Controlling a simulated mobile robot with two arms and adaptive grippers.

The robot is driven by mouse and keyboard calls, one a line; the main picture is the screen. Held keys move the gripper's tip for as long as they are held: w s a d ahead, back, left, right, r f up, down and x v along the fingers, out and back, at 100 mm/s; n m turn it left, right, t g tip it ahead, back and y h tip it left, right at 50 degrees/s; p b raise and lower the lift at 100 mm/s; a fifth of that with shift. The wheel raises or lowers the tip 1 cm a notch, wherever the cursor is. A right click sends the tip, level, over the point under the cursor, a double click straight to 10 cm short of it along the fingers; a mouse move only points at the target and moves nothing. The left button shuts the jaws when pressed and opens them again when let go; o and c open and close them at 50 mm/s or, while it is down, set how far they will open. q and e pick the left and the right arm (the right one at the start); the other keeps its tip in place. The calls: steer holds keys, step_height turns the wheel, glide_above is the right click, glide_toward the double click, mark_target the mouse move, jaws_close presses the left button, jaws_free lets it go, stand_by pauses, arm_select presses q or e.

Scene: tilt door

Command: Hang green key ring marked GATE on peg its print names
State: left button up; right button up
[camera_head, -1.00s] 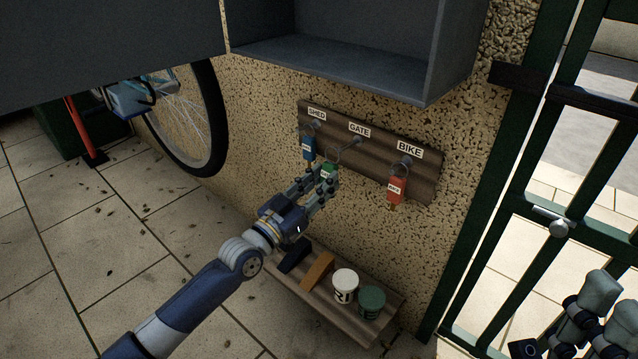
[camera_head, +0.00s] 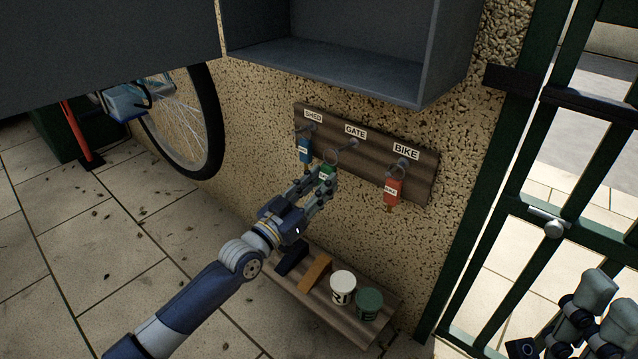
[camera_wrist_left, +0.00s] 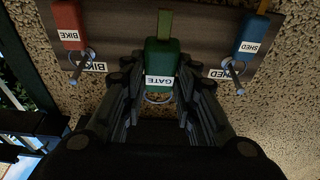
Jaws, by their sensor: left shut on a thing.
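The green key ring tag (camera_head: 327,172) is held between the fingertips of my left gripper (camera_head: 322,181), its wire ring upward, just in front of the board. The wire ring is close to the tip of the GATE peg (camera_head: 352,145); I cannot tell whether it is around the peg or only beside it. In the left wrist view the tag (camera_wrist_left: 161,58) sits between my left fingers, its GATE print upside down, the ring (camera_wrist_left: 157,98) below it. The GATE peg is hidden there. My right gripper (camera_head: 588,325) is at the lower right, partly cut off.
The peg board (camera_head: 425,186) carries a blue SHED tag (camera_head: 304,150) on the left peg and a red BIKE tag (camera_head: 392,191) on the right peg. A low shelf (camera_head: 330,318) with two pots is below. An open grey box (camera_head: 330,60) overhangs the board.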

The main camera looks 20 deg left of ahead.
arm_select(q)
steer(key=shift+f+b+x, duration=0.2)
steer(key=shift+x, duration=0.9)
steer(key=shift+f+b+x, duration=0.2)
steer(key=shift+f+x, duration=0.05)
steer(key=shift+x, duration=0.9)
stand_by(0.7)
steer(key=shift+w+d+f+b, duration=0.25)
steer(key=shift+w+f+b, duration=0.2)
steer(key=shift+w, duration=0.25)
stand_by(0.8)
steer(key=shift+f, duration=0.15)
stand_by(0.4)
steer(key=o, duration=1.1)
steer(key=v, duration=1.2)
steer(key=shift+s, duration=0.1)
